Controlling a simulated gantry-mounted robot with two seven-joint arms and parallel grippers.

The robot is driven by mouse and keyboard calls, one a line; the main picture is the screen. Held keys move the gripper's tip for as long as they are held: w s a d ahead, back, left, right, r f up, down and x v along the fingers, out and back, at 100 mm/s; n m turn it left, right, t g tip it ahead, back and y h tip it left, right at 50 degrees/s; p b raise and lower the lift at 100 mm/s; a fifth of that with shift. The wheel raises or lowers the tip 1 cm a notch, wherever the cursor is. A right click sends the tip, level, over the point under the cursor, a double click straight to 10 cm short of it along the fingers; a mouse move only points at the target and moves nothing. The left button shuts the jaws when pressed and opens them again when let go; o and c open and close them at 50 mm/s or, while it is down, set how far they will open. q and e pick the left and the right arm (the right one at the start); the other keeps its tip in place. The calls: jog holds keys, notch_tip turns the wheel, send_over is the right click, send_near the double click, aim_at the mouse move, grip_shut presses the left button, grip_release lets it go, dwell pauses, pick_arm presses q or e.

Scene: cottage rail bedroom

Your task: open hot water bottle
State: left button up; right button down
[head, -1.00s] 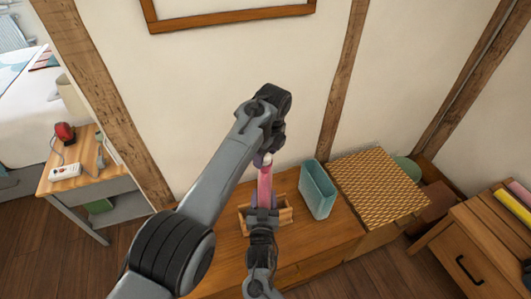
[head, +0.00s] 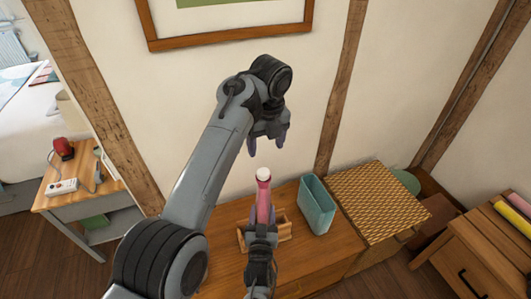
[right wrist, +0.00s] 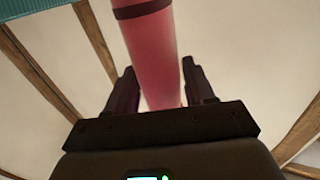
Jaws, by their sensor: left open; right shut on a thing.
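The hot water bottle (head: 263,200) is a slim pink-red cylinder standing nearly upright, with a white cap (head: 263,173) at its top. My right gripper (head: 261,230) is shut on its lower part. In the right wrist view the bottle (right wrist: 150,58) rises between the two dark fingers, with a dark band near the upper edge. My left gripper (head: 267,145) is open and empty above the cap, clear of it. The bottle's lower end is hidden by my right gripper.
A small wooden tray (head: 285,229) sits on the wooden cabinet (head: 225,245) behind my right gripper. A teal bin (head: 318,207) and a woven-topped box (head: 382,200) stand to the right. A picture frame (head: 230,36) hangs on the wall above.

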aim_at(263, 171)
pick_arm(q)
jog(key=shift+m, duration=0.3)
jog(key=f, duration=0.3)
jog(key=w+f, duration=0.1)
jog(key=f, duration=0.7)
jog(key=shift+w+a, duration=0.15)
jog(key=shift+a, duration=0.2)
jog(key=c, duration=1.3)
jog(key=n, duration=0.3)
jog(key=shift+d, duration=0.1)
jog(key=n, duration=0.3)
jog(key=shift+n+y, duration=0.3)
jog(key=shift+n, duration=0.1)
jog(key=o, duration=1.2)
